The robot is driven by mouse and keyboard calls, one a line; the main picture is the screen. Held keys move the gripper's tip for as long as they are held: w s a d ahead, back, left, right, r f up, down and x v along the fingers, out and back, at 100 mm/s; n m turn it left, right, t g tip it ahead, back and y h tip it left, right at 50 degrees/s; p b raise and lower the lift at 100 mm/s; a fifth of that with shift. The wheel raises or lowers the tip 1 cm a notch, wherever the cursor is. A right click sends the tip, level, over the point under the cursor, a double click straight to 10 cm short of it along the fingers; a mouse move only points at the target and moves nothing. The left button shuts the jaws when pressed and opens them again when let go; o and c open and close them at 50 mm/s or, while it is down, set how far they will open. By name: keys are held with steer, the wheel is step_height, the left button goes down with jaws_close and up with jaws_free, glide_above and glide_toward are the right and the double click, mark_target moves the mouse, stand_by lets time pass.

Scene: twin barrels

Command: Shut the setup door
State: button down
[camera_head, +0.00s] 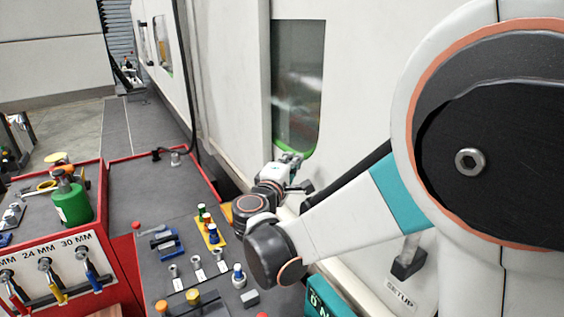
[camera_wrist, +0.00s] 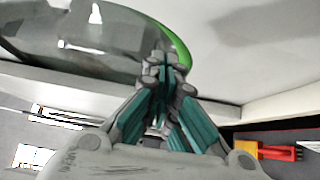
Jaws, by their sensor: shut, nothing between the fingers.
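A white machine wall with a dark window (camera_head: 298,90) edged in green runs along the right. A black handle (camera_head: 408,260) with a "SETUP" label (camera_head: 400,293) below it sits on a white panel at the lower right, partly behind my arm. I cannot tell the outline of the setup door or how far it stands open. My gripper (camera_head: 292,160) is shut and empty, close to the lower edge of the window. In the wrist view its fingers (camera_wrist: 165,62) are together in front of the glass and green rim; contact is unclear.
A grey bench (camera_head: 150,190) with red edges stands left of my arm. A teal box (camera_head: 325,300) stands below my arm.

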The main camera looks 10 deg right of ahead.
mark_target(312, 149)
steer(key=b+x, duration=0.1)
steer(key=x, duration=0.6)
steer(key=shift+s+f, duration=0.1)
steer(key=shift+f, duration=0.1)
steer(key=s, duration=0.1)
steer(key=s+b, duration=0.1)
steer(key=shift+s+d+r, duration=0.1)
steer(key=shift+s+d, duration=0.55)
steer(key=shift+s, duration=0.35)
